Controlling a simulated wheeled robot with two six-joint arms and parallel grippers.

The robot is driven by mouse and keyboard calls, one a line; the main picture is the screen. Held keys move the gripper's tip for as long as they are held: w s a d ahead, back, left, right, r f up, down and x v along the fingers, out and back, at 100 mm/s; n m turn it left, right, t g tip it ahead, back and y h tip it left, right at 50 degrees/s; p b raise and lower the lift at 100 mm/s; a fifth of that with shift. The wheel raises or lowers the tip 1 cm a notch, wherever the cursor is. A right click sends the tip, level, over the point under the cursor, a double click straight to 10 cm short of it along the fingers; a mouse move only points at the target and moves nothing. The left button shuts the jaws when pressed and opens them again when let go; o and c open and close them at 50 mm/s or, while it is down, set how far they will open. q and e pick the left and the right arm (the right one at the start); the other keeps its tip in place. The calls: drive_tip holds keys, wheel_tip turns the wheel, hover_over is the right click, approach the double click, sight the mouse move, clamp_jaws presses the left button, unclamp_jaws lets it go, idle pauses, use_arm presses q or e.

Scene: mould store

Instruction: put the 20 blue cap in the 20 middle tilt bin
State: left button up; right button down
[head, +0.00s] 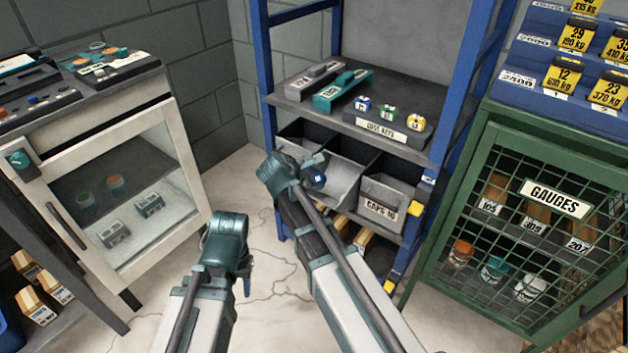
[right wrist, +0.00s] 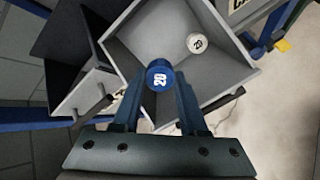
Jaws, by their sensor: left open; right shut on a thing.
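My right gripper (head: 312,168) is shut on a blue cap (head: 318,178) at the middle tilt bin (head: 345,185) of the blue rack. In the right wrist view the cap (right wrist: 158,73) reads 20 and sits between the fingertips (right wrist: 158,92). Below it is the open grey bin (right wrist: 215,82), tilted out, with a white cap (right wrist: 197,43), also marked 20, on its floor. The held cap appears above the bin's near part; its exact height is unclear. My left gripper (head: 245,280) is open, low in front of the rack, and apart from the bins.
A left bin (head: 300,138) and a right bin marked CAPS 10 (head: 385,203) flank the middle one. A glass-door cabinet (head: 120,190) stands left, a green mesh gauge cabinet (head: 475,150) right.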

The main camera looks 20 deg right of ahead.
drive_tip(key=shift+b+x, duration=3.3)
drive_tip(key=shift+x, duration=1.85)
drive_tip(key=shift+d+f, duration=0.1)
drive_tip(key=shift+c, duration=1.8)
unclamp_jaws()
drive_tip(key=p+v, duration=0.8)
drive_tip(key=v, duration=0.5)
drive_tip(key=shift+w+d+p, duration=0.1)
drive_tip(key=shift+p, duration=0.25)
drive_tip(key=shift+s+a+r, duration=0.25)
drive_tip(key=shift+a+r, duration=0.1)
